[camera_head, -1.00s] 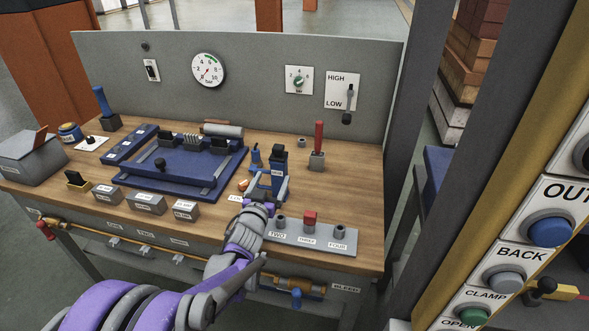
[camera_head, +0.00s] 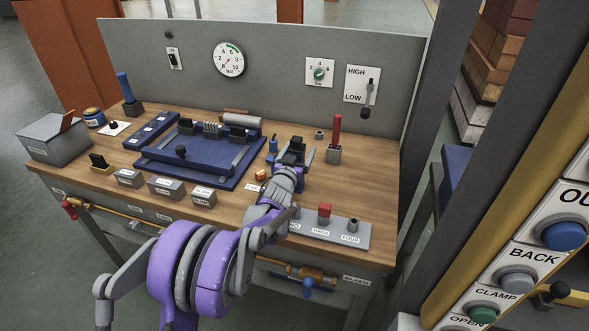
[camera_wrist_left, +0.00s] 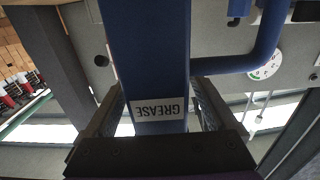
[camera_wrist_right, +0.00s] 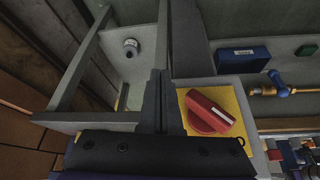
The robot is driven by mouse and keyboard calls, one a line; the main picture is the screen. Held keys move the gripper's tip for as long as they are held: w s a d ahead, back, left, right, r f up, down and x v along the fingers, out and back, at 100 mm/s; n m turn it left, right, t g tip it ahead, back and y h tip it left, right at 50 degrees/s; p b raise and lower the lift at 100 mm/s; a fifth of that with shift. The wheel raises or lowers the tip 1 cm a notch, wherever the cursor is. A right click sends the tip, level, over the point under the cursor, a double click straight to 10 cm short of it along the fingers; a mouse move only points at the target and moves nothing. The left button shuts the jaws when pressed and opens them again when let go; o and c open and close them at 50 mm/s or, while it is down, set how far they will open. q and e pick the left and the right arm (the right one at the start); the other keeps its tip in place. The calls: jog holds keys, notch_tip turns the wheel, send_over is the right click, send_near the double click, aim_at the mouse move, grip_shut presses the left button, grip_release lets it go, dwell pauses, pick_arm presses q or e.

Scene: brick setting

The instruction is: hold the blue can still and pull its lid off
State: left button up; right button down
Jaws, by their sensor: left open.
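The blue can (camera_head: 291,157) stands on the right half of the wooden bench, with a dark top. In the left wrist view the blue can (camera_wrist_left: 150,55) appears upside down, with a white GREASE label and a curved blue handle at its right. My left gripper (camera_head: 292,157) is open, its fingers on either side of the can. In the left wrist view the fingers flank the can with small gaps showing. My right gripper (camera_wrist_right: 165,75) is outside the head view; its fingers appear together and empty in the right wrist view. The lid's edge cannot be made out.
A red-handled tool (camera_head: 336,132) stands right of the can. A blue fixture (camera_head: 195,160) lies left. A switch block (camera_head: 325,231) is at the front. A small blue tin (camera_head: 94,117) is far left. A red knob (camera_wrist_right: 209,112) on a yellow plate is near my right gripper.

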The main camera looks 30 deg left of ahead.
pick_arm(q)
jog(key=shift+c, duration=0.3)
grip_shut()
dwell(0.4)
notch_tip(320, 180, up, 10)
jog(key=c, duration=0.6)
grip_release()
grip_shut()
jog(key=shift+s+f, duration=0.1)
